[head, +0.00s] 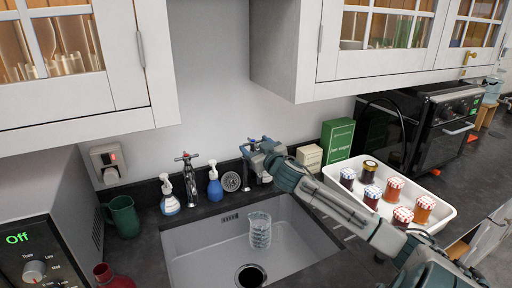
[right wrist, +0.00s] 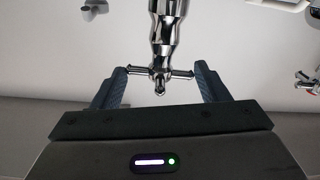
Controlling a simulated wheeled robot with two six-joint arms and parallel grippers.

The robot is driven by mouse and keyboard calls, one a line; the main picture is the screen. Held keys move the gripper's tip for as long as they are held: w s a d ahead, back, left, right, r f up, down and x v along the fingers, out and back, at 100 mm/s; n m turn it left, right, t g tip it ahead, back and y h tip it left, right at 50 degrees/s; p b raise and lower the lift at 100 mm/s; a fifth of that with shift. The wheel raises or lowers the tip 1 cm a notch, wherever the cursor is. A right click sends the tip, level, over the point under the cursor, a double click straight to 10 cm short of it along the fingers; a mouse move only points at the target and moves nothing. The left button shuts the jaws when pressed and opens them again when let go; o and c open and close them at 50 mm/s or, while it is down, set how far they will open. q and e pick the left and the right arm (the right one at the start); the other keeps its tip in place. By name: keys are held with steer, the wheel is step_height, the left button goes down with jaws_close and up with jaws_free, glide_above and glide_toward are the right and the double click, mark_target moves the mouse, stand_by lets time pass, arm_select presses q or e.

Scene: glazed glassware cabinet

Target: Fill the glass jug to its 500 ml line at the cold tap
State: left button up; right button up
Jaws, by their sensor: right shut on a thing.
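The clear glass jug (head: 260,232) stands in the sink basin, just behind the drain and below the right-hand tap. It has markings on its side, too small to read, and I cannot make out any water in it. My right gripper (head: 258,148) is at the top of the right-hand tap (head: 265,178) behind the sink. In the right wrist view, my right gripper (right wrist: 160,80) is shut on the cross handle of the chrome tap (right wrist: 162,35), one finger at each end. Its arm hides part of this tap in the head view. My left gripper is out of view.
Another tap (head: 187,180) stands behind the sink to the left, between two soap bottles (head: 168,200). A green mug (head: 123,217) and a red bottle (head: 110,277) stand left of the sink (head: 190,262). A white tray (head: 445,212) with several jars lies right, beyond my arm.

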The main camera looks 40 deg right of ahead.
steer(key=shift+n+y, duration=0.4)
steer(key=shift+y, duration=0.2)
steer(key=o, duration=1)
steer(key=shift+c, duration=0.2)
steer(key=shift+s, duration=0.1)
